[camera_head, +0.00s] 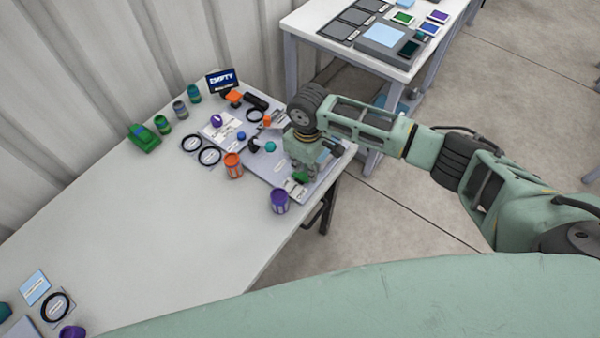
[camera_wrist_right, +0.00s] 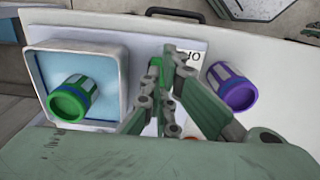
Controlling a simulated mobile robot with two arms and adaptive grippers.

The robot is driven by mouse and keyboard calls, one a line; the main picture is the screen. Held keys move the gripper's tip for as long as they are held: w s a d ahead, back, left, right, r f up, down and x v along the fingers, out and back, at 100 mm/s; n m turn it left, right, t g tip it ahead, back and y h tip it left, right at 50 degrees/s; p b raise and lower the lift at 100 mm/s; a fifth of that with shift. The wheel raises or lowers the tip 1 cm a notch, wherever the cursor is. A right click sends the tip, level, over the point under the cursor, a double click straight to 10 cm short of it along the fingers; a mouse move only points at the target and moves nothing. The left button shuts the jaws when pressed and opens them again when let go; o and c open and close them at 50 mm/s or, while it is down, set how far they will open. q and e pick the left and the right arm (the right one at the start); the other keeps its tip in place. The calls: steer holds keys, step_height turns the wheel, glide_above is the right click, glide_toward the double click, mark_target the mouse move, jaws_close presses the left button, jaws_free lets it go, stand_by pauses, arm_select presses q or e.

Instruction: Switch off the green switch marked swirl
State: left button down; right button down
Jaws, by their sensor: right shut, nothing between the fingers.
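No swirl mark is readable. My left gripper is not in view.
A purple cup (camera_head: 279,200) and an orange cup (camera_head: 233,165) stand close to the panel (camera_head: 255,163). A small display (camera_head: 222,80) reads EMPTY. The table's middle (camera_head: 150,230) is clear.

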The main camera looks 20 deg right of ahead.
mark_target(306, 177)
steer(key=shift+s+f+b, duration=0.1)
steer(key=shift+f+b, duration=0.5)
steer(key=shift+f, duration=0.7)
stand_by(1.0)
step_height(306, 177, up, 2)
steer(key=shift+r+p, duration=0.1)
steer(key=shift+p, duration=1.15)
step_height(306, 177, up, 5)
steer(key=p, duration=0.5)
